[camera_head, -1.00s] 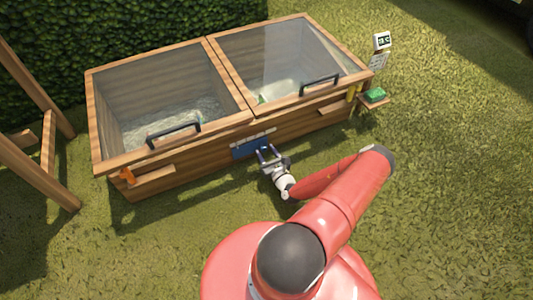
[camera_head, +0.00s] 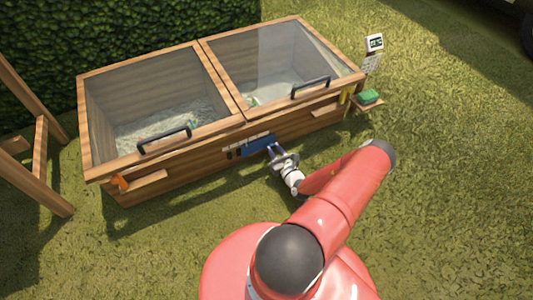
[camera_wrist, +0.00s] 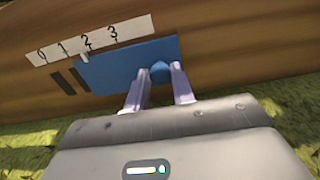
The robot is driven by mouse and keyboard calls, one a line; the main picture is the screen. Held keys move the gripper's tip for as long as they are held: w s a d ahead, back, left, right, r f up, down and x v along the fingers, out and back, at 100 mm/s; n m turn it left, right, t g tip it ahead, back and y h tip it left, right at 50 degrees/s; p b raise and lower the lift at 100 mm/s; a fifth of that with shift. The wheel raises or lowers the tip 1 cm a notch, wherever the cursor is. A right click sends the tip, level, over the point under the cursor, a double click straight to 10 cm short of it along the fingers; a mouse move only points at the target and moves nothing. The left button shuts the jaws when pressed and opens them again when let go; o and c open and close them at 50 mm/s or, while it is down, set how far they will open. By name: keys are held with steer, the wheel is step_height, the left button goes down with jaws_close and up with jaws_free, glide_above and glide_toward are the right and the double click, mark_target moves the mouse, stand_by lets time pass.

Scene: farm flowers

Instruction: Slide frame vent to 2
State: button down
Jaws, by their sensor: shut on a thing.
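The frame vent is a blue sliding plate (camera_head: 257,146) on the front wall of the wooden cold frame. It also shows in the wrist view (camera_wrist: 120,66). My gripper (camera_wrist: 160,78) is shut on the plate's blue knob (camera_wrist: 160,70), one finger on each side. A white scale (camera_wrist: 100,38) marked 0 to 3 sits just above the plate. A small white pointer (camera_wrist: 85,57) at the plate's upper left lies just under the 2. Two dark slots (camera_wrist: 70,79) are uncovered left of the plate.
Two glazed lids with black handles (camera_head: 165,140) cover the cold frame. A small side shelf (camera_head: 368,103) holds a green item at the right end. A wooden post structure (camera_head: 40,165) stands at the left. Grass in front is clear.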

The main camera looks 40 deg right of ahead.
steer(key=shift+s+d, duration=0.15)
steer(key=shift+d, duration=0.4)
steer(key=c, duration=1.2)
jaws_free()
steer(key=shift+a, duration=0.1)
steer(key=p+v, duration=0.1)
steer(key=v, duration=0.6)
steer(key=shift+s+a, duration=0.1)
steer(key=shift+s, duration=0.25)
